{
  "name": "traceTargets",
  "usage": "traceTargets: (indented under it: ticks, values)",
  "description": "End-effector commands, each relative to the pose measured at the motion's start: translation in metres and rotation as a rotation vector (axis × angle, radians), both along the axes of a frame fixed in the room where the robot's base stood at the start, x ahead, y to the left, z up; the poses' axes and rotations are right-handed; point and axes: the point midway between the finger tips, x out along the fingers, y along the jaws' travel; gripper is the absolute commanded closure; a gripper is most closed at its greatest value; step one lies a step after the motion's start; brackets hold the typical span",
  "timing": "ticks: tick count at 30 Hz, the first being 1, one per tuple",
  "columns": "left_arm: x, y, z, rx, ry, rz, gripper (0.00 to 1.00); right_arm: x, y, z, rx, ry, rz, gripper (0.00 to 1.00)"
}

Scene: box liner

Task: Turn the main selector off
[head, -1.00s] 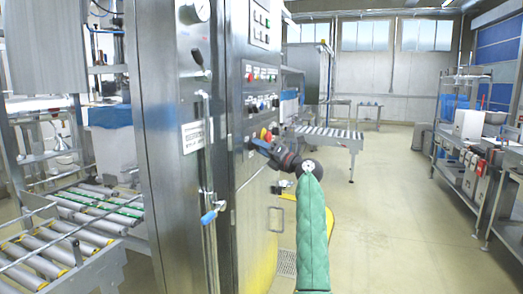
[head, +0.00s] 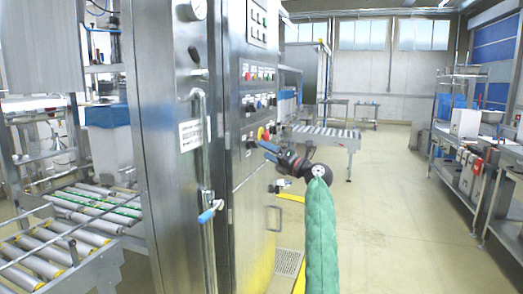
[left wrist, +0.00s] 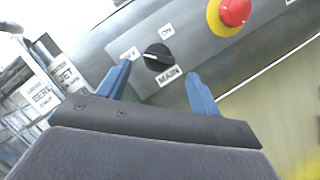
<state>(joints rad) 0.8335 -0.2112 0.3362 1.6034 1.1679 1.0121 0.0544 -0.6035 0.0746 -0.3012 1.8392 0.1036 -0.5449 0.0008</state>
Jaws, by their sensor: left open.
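The main selector (left wrist: 160,57) is a black round knob on the grey panel in the left wrist view. Labels around it read OFF at left, ON above and MAIN below. A pale mark on the knob lies on its left side, toward the OFF label. My left gripper (left wrist: 160,80) is open, with one blue finger on each side below the knob. The fingers look apart from the knob, and nothing is between them. In the head view my left gripper (head: 268,150) is just in front of the cabinet panel; the selector is too small to make out there. My right gripper is out of view.
A red mushroom button on a yellow ring (left wrist: 232,14) is right above the selector. The steel cabinet (head: 170,170) has a door handle (head: 212,210). Roller conveyors (head: 90,205) stand left and a shelf bench (head: 455,175) right. The floor at right is clear.

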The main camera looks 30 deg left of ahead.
Motion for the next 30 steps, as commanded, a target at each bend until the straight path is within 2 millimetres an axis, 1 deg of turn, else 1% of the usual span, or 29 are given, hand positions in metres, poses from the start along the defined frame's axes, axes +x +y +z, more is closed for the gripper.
traceTargets:
  ticks: [1, 3, 8, 24, 28, 30]
  values:
    - [0.0, -0.009, -0.003, -0.001, 0.0, -0.001, 0.35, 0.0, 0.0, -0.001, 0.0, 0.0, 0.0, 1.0]
    - [0.0, -0.019, -0.006, -0.002, 0.0, -0.002, 0.35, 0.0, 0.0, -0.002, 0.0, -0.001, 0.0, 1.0]
    - [-0.001, -0.033, -0.01, 0.0, -0.001, 0.0, 0.35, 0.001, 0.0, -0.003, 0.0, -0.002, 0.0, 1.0]
    - [-0.001, -0.035, -0.01, 0.001, 0.002, -0.001, 0.35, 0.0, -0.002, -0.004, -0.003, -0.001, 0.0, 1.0]
    - [0.008, -0.038, -0.002, 0.044, 0.02, -0.045, 0.35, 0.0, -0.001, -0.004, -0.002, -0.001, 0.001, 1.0]
    - [0.017, -0.043, 0.008, 0.103, 0.045, -0.086, 0.35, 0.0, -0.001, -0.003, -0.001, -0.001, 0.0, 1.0]
